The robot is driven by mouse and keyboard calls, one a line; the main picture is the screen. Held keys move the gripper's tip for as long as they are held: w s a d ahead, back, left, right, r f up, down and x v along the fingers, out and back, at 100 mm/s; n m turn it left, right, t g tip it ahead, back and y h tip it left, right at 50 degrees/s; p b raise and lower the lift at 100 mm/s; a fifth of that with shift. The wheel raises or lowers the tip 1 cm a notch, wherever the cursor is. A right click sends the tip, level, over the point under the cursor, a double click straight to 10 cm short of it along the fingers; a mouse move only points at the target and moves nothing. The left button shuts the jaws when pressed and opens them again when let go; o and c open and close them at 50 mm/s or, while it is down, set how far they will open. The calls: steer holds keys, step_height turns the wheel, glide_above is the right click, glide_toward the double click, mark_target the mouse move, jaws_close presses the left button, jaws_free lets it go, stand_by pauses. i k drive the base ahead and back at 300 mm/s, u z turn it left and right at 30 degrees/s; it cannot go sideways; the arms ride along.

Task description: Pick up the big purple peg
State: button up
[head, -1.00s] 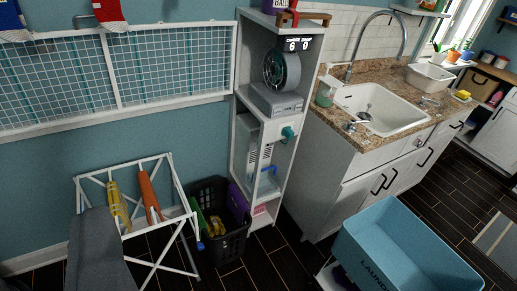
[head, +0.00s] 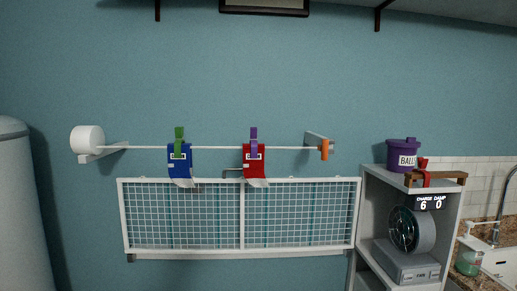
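A purple peg (head: 254,142) stands upright on the line (head: 220,148) on the wall. It clips a red sock (head: 254,160) with a white label to the line. A green peg (head: 179,141) holds a blue sock (head: 180,160) on the same line, to the left. The purple peg is about as large as the green one. My gripper is not visible in this view, so its place relative to the peg does not show.
A white wire-mesh rack (head: 240,182) is on the wall just below the socks. A shelf unit (head: 366,215) at right carries a purple tub (head: 403,155) and a fan (head: 412,230). A white cylinder (head: 22,215) stands at far left. The wall above the line is mostly clear.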

mark_target(254, 138)
steer(key=z, duration=0.25)
steer(key=i, duration=1.6)
steer(key=u, duration=0.8)
